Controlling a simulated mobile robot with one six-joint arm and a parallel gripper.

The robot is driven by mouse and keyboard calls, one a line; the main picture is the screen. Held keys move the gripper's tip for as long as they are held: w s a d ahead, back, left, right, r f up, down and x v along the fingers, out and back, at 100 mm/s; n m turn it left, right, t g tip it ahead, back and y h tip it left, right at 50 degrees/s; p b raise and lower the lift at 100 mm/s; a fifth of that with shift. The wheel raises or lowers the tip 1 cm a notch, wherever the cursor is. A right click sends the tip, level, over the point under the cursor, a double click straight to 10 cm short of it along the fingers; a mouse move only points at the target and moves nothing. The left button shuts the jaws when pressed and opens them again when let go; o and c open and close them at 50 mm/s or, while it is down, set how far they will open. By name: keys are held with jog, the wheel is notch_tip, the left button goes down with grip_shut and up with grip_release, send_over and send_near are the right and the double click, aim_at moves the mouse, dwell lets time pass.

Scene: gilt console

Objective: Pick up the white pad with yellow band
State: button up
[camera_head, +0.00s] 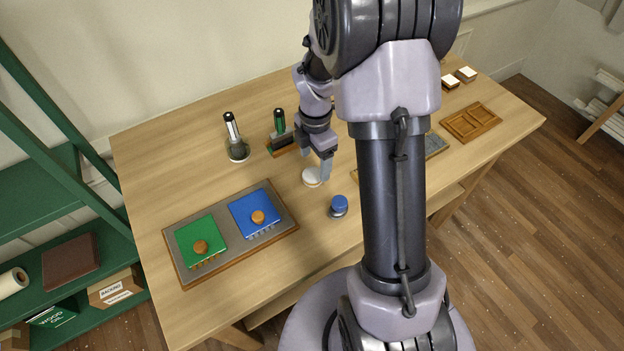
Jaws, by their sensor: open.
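The white pad with yellow band (311,179) is a small round piece on the wooden table, near its middle. My gripper (314,172) points down over it, with its fingers apart. One finger shows at the pad's right side, and the other comes down behind or above its left. I cannot tell whether either finger touches the pad. The pad appears to rest on the table, partly covered by my gripper.
A blue-topped round piece (339,206) stands just front-right of the pad. A tray (283,239) with green and blue knobbed plates lies front-left. A black-and-silver tool in a holder (237,152) stands behind. A wooden divided tray (472,122) lies at right. My arm hides the table's middle right.

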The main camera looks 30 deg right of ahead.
aim_at(313, 173)
jog(key=f+b, duration=0.2)
jog(key=f, duration=0.1)
jog(key=f+b, duration=0.1)
jog(key=f, duration=0.1)
jog(key=shift+s+a+f, duration=0.1)
jog(key=shift+a+f, duration=0.1)
jog(key=shift+a, duration=0.2)
jog(key=shift+r, duration=0.15)
jog(key=shift+c, duration=0.2)
jog(key=c, duration=1.4)
jog(key=shift+o, duration=0.2)
notch_tip(313, 173, up, 10)
jog(key=p, duration=0.4)
jog(key=shift+p, duration=0.4)
jog(key=o, duration=0.5)
jog(key=c, duration=0.4)
